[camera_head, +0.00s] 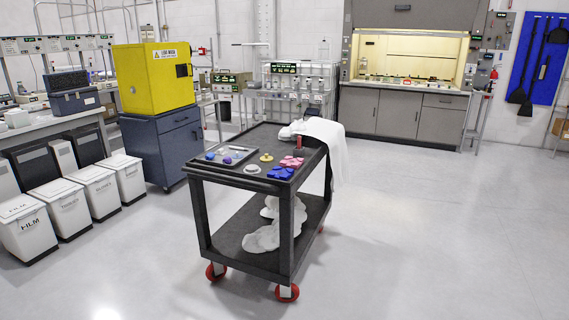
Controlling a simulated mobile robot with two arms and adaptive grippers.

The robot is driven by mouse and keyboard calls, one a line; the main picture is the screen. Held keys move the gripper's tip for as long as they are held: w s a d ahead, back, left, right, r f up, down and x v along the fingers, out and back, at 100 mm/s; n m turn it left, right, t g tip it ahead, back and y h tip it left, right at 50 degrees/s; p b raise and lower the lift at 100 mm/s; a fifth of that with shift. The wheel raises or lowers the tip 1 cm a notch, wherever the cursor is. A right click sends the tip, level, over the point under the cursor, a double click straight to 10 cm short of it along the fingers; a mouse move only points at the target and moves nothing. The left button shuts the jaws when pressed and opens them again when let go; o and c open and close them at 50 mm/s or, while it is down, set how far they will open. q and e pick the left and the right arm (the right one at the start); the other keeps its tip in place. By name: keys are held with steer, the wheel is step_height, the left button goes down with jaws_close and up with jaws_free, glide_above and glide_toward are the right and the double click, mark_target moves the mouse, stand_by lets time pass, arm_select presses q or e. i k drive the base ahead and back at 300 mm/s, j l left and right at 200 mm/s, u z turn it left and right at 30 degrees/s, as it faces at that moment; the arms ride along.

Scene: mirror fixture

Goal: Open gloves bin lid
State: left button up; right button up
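Several white bins with flat lids stand in a row on the floor at the left of the head view. The nearest bin (32,236) is labelled FILM. Behind it come a second bin (66,212), a third bin (100,196) and a fourth bin (127,182). Their labels are too small to read surely; the third one's looks like GLOVES. All the lids look shut. Neither of my grippers is in view.
A black cart (240,186) with red wheels stands mid-floor, carrying a tray (230,155), blue gloves (280,172), pink gloves (291,161) and a white cloth (322,135). A blue cabinet (165,148) bears a yellow cabinet (152,78). Floor between bins and cart is clear.

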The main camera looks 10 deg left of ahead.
mark_target(91, 174)
steer(key=i+u, duration=0.45)
steer(key=i, duration=0.15)
steer(key=i+l+u, duration=0.2)
steer(key=i+u, duration=0.3)
steer(key=i, duration=0.15)
